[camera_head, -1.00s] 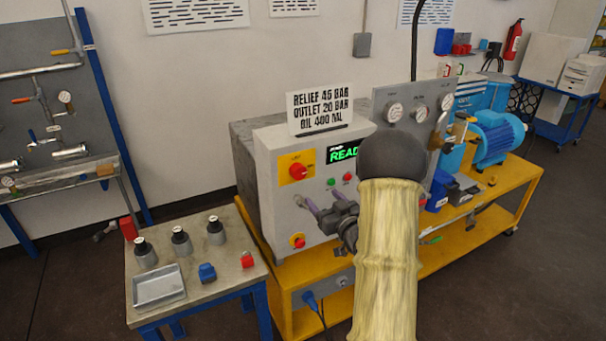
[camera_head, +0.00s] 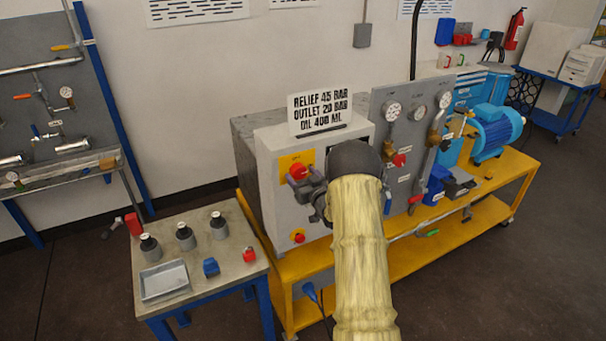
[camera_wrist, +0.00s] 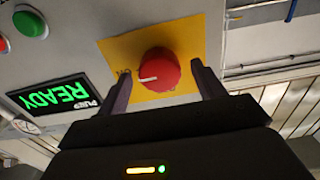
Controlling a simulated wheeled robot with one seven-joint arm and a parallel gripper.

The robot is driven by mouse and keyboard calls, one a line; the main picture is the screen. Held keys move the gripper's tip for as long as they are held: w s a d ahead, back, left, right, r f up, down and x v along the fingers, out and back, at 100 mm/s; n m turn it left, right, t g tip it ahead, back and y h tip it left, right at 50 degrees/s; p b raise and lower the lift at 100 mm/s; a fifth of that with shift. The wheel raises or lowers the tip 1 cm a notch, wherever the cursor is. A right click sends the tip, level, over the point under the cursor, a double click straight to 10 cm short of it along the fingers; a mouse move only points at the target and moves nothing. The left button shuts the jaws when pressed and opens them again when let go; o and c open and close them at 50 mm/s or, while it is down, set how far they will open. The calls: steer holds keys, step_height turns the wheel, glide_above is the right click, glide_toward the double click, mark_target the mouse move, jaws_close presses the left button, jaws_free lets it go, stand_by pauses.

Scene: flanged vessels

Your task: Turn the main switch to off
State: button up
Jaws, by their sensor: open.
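The main switch is a red round knob (camera_wrist: 158,75) with a white pointer mark, on a yellow plate (camera_wrist: 118,50) on the grey control cabinet. In the head view the red knob (camera_head: 298,171) shows at the cabinet's upper left front. My gripper (camera_wrist: 163,80) is open, with one finger on each side of the knob in the wrist view. I cannot tell whether the fingers touch it. In the head view my gripper (camera_head: 297,183) is at the knob, and my arm hides part of the cabinet front.
A green-lit READY display (camera_wrist: 55,95) and a green button (camera_wrist: 29,22) are on the same panel. A smaller red knob (camera_head: 298,237) sits lower on the cabinet. A sign (camera_head: 320,112) stands on top. A small table (camera_head: 215,268) with bottles and a tray is at left.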

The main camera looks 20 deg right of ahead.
steer(key=c, duration=1)
